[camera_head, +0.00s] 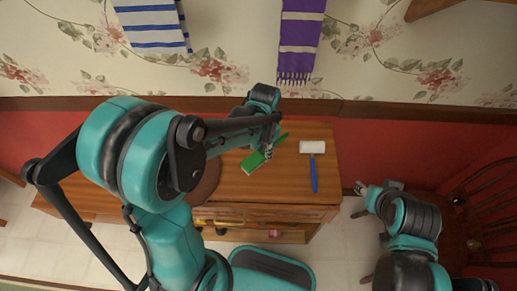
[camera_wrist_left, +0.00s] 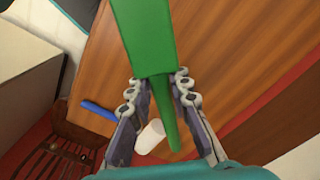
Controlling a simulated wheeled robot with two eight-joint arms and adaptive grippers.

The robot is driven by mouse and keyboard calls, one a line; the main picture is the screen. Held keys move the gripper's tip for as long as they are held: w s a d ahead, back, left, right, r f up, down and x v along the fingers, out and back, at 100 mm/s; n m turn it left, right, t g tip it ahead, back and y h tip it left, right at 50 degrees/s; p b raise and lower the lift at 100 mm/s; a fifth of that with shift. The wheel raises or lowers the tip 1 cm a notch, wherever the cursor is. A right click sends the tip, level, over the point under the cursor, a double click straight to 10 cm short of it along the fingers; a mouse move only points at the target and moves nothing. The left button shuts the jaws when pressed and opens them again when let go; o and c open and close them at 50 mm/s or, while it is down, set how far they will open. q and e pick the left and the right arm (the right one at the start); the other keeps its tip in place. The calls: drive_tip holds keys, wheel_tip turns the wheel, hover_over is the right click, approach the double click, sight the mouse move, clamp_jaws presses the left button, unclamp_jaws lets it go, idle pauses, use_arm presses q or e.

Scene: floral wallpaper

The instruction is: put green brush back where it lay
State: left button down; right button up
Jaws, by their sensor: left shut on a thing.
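The green brush (camera_head: 252,163) is in my left gripper (camera_head: 269,150), over the right part of the wooden cabinet top (camera_head: 285,190). In the left wrist view the brush (camera_wrist_left: 144,38) runs between the two fingers of the left gripper (camera_wrist_left: 157,86), its wide part beyond the fingertips and its narrow handle toward the palm. Whether the brush touches the wood is hard to tell. My right gripper (camera_head: 365,188) is off the cabinet's right side, with no object seen in it; its jaws are too small to read.
A paint roller with a white head (camera_head: 312,147) and blue handle (camera_head: 314,178) lies right of the brush. A round brown thing (camera_head: 207,184) is partly hidden by my left arm. A chair (camera_head: 485,205) stands at the right. Some wood right of the brush is bare.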

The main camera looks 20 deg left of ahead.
sight(263, 169)
use_arm(q)
drive_tip(key=shift+d+f, duration=0.1)
drive_tip(key=shift+d, duration=0.05)
drive_tip(key=shift+f+b, duration=0.65)
drive_tip(key=shift+f, duration=0.05)
drive_tip(key=shift+f+b, duration=2.05)
drive_tip(key=shift+f, duration=0.55)
drive_tip(key=shift+f+b, duration=0.45)
drive_tip(key=shift+f, duration=0.1)
drive_tip(key=c, duration=1.3)
unclamp_jaws()
drive_tip(key=shift+r, duration=0.1)
